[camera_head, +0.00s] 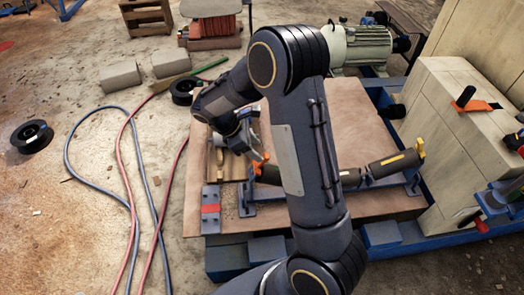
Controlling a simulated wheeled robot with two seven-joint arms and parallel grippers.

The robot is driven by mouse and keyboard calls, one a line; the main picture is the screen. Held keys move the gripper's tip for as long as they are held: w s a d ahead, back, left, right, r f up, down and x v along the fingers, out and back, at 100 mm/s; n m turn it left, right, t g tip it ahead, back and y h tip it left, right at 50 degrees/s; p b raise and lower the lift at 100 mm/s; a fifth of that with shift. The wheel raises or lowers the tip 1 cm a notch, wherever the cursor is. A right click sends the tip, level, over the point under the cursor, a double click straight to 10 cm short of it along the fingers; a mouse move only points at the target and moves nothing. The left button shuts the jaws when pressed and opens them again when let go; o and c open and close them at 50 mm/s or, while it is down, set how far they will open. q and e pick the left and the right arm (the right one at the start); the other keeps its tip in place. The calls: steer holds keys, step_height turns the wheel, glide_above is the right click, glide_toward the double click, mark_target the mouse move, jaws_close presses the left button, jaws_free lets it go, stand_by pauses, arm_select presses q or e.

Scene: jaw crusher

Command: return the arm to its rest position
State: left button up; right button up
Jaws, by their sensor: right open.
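My right arm (295,150) rises from the bottom edge through the middle of the head view and bends down to the left. My right gripper (246,143) is small and partly hidden at its end, over the left part of the brown board (350,120). It is open. It is close to the left end of a dark cylinder (385,165) with orange and yellow end parts; I cannot tell whether they touch. My arm hides the middle of this cylinder. My left gripper is not in view.
A pale machine block (445,150) on a blue frame stands at the right. A grey-green motor (367,45) is behind. Blue and red hoses (130,170), a black spool (32,137) and grey blocks (120,77) lie on the floor at left. Open floor lies at lower left.

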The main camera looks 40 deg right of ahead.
steer(key=shift+v, duration=0.9)
steer(key=s+a+r+m+t+y, duration=0.45)
steer(key=s+r+m, duration=0.25)
steer(key=s, duration=0.3)
steer(key=s+a+r+m+t+y, duration=0.45)
steer(key=s+r+m, duration=0.2)
steer(key=s, duration=0.35)
step_height(320, 180, up, 21)
steer(key=p, duration=2.1)
steer(key=shift+s+p, duration=0.3)
steer(key=shift+p, duration=0.05)
